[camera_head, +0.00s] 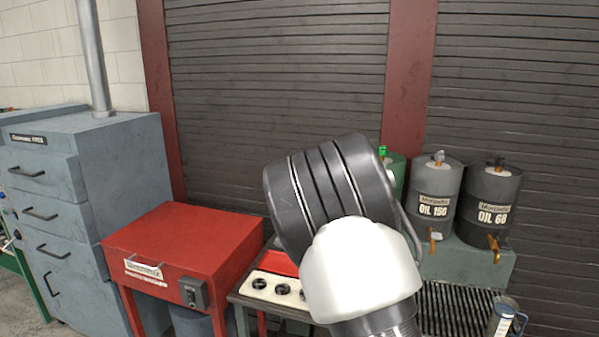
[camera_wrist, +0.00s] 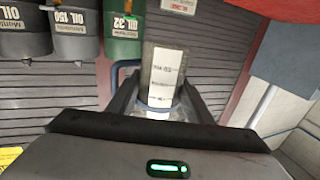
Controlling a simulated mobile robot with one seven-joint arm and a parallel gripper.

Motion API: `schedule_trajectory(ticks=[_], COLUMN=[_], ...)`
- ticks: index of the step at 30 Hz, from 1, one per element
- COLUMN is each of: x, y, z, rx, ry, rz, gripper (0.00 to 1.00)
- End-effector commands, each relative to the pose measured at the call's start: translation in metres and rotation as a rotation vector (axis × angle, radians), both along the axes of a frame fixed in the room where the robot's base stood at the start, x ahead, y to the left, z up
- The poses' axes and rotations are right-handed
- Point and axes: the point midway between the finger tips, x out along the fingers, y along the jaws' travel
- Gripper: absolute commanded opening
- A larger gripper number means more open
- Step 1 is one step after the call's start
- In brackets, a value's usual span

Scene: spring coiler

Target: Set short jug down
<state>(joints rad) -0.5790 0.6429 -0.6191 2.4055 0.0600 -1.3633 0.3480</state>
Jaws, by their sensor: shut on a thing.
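My gripper (camera_wrist: 158,106) is shut on a grey jug (camera_wrist: 165,65) in the wrist view. The jug has a white label with markings and a blue part at its side and near the fingers. It is held off any surface that I can see. In the head view my own arm hides the gripper and the held jug. A second grey jug with a blue handle (camera_head: 500,318) stands at the lower right of the head view, partly cut off by the frame edge.
Oil drums, OIL 150 (camera_head: 434,200) and OIL 68 (camera_head: 490,205), stand on a green stand above a slatted grate (camera_head: 455,312). A green OIL 32 drum (camera_wrist: 123,25) shows in the wrist view. A red cabinet (camera_head: 190,240) and blue-grey drawers (camera_head: 60,190) are left.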

Motion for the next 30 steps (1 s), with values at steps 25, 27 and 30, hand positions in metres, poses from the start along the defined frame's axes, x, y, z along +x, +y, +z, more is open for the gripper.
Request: schedule_trajectory(ticks=[25,27,30], x=[-0.060,-0.060,-0.060], y=[-0.002,-0.002,-0.002], z=[-0.111,-0.111,-0.111], rx=[-0.005,-0.005,-0.005], ry=[-0.002,-0.002,-0.002], rz=[0.001,0.001,0.001], gripper=[0.20,0.20,0.20])
